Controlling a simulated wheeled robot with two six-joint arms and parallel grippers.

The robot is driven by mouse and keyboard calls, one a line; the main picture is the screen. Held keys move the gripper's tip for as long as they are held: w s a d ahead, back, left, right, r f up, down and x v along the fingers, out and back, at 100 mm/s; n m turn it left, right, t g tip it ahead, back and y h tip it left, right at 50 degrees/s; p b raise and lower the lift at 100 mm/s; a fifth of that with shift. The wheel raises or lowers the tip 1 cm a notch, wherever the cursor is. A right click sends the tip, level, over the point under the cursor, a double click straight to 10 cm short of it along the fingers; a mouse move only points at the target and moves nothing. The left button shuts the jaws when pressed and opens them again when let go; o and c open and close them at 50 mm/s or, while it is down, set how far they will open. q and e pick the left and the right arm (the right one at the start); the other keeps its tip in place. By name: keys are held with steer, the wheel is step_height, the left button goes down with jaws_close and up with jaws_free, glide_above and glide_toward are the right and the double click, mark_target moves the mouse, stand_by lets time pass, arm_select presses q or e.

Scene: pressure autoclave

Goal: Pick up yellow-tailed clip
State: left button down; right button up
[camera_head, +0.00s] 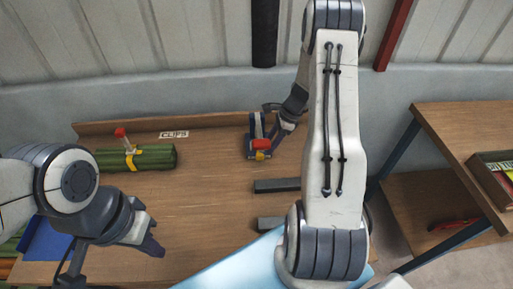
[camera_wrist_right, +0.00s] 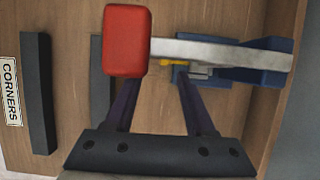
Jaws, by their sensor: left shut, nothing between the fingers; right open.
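A clip with a red end block (camera_head: 262,144) and a small yellow part (camera_head: 260,155) sits in a blue holder (camera_head: 251,151) at the back of the bench. In the right wrist view its red block (camera_wrist_right: 126,40) and long grey bar (camera_wrist_right: 215,54) cross in front of my fingers, and a bit of yellow (camera_wrist_right: 174,63) shows behind. My right gripper (camera_head: 270,121) is open beside the clip; its fingertips (camera_wrist_right: 160,80) are partly hidden by the bar, so contact cannot be told. My left gripper (camera_head: 150,246) is shut and empty, over the bench's front left.
A green bundle (camera_head: 155,158) with a yellow strap and red-topped handle lies at the back left, near a CLIPS label (camera_head: 173,134). Dark bars (camera_head: 276,185) lie right of centre. A wooden shelf unit (camera_head: 450,120) stands at right. The bench middle is clear.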

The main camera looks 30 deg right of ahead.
mark_target(263, 155)
steer(key=x, duration=0.3)
steer(key=shift+d+f+p, duration=0.1)
steer(key=shift+d+p, duration=0.2)
steer(key=shift+p, duration=0.1)
steer(key=x, duration=0.2)
steer(key=p+x, duration=0.1)
steer(key=x, duration=0.1)
steer(key=shift+w+d+f, duration=0.2)
steer(key=shift+d, duration=0.05)
jaws_close()
